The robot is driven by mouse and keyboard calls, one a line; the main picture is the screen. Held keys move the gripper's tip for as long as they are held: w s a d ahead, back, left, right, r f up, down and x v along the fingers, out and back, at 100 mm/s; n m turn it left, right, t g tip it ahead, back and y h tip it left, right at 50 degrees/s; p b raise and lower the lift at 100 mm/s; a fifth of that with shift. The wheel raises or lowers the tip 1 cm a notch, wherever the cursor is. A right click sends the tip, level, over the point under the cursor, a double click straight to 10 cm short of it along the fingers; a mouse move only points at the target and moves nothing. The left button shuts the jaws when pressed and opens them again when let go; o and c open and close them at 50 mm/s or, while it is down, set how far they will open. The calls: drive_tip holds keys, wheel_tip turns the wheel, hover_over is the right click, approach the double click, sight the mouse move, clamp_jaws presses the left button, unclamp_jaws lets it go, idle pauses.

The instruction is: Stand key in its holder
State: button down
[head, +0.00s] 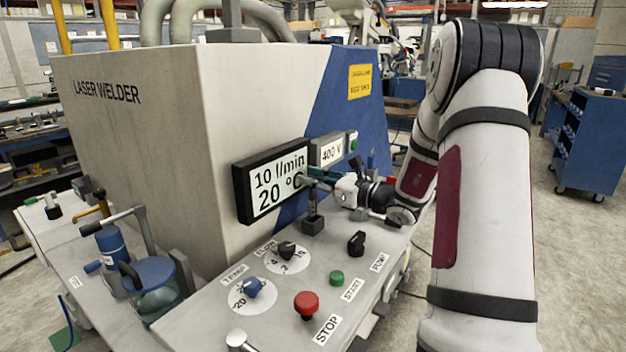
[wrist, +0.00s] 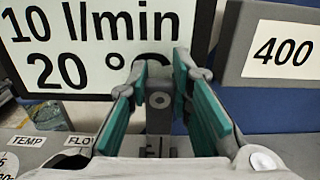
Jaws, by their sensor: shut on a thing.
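My gripper (head: 308,176) is in front of the laser welder's display, above the control panel. Its green-padded fingers are shut on a dark grey key, and in the wrist view the fingertips (wrist: 160,72) are on either side of the key's top. The key (wrist: 159,101) shows a round hole near its top and looks upright. In the head view a dark block, apparently the holder (head: 312,224), stands on the panel directly below my gripper. A narrow dark upright part joins the two in the picture. I cannot tell how deep the key sits in the holder.
The display (head: 268,182) stands close behind my gripper, with the 400 V sign (head: 327,151) beside it. On the panel are a TEMP knob (head: 253,287), a FLOW knob (head: 286,250), a black POWER knob (head: 356,242), a red STOP button (head: 306,304) and a green START button (head: 336,278).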

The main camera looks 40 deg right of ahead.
sight(315, 196)
drive_tip(key=shift+f+b, duration=1.5)
drive_tip(key=shift+f, duration=0.8)
drive_tip(key=c, duration=1.4)
unclamp_jaws()
drive_tip(key=shift+o, duration=0.2)
drive_tip(key=shift+s, duration=0.1)
drive_tip(key=v, duration=1.1)
drive_tip(key=shift+s, duration=0.4)
drive_tip(key=shift+d, duration=0.1)
drive_tip(key=shift+r, duration=0.1)
